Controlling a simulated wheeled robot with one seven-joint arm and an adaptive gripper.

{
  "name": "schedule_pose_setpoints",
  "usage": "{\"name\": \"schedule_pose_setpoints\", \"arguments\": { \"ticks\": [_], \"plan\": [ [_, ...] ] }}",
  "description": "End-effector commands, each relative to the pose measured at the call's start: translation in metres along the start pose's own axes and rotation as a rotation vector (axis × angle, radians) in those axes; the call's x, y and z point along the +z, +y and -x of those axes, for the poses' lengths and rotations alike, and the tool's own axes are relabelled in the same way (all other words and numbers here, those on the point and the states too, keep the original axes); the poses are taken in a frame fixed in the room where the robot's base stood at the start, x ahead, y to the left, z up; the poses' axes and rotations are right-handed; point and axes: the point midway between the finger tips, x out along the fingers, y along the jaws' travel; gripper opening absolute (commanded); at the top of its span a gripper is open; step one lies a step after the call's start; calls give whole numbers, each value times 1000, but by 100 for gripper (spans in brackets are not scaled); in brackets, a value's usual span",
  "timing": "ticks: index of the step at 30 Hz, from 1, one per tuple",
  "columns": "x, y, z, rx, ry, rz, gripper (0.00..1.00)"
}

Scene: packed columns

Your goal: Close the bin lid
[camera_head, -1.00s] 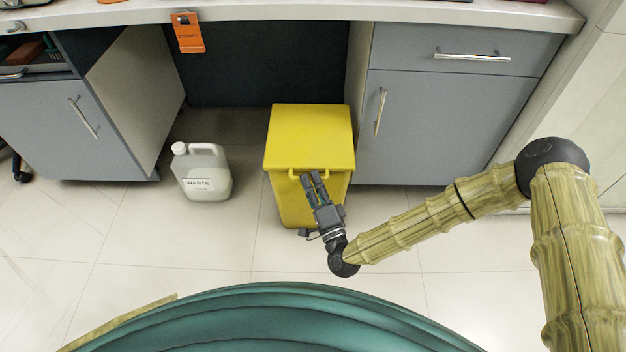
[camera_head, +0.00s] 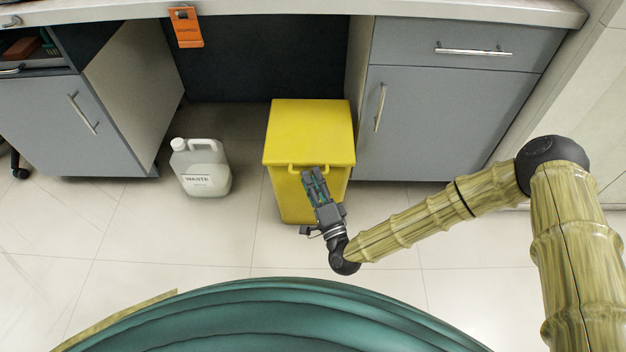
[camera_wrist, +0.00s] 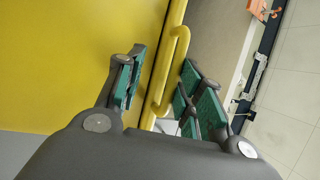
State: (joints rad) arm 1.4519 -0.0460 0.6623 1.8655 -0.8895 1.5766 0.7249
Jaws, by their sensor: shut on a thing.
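The yellow bin (camera_head: 288,200) stands on the floor in front of the desk's knee space. Its yellow lid (camera_head: 310,130) lies over the top and looks down or nearly down; any small gap is too fine to tell. A yellow loop handle (camera_head: 295,167) sticks out from the lid's front edge. My gripper (camera_head: 314,172) is at this handle, at the bin's front. In the wrist view, the handle (camera_wrist: 182,48) runs between the fingers of my gripper (camera_wrist: 160,78), which is shut on it. The fingers hide part of the handle in the head view.
A white waste jug (camera_head: 203,170) stands on the floor left of the bin. A grey cabinet (camera_head: 445,125) is close on the right, another (camera_head: 75,125) further left. The countertop (camera_head: 330,10) overhangs behind. The floor in front is clear.

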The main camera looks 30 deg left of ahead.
Motion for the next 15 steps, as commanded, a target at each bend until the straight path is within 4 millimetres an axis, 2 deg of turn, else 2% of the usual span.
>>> {"name": "schedule_pose_setpoints", "arguments": {
  "ticks": [1,5,15],
  "plan": [
    [-1,8,9,16,0,1,19],
    [0,8,26,17,-1,1,19],
    [0,3,85,8,-2,-1,19]
  ]
}}
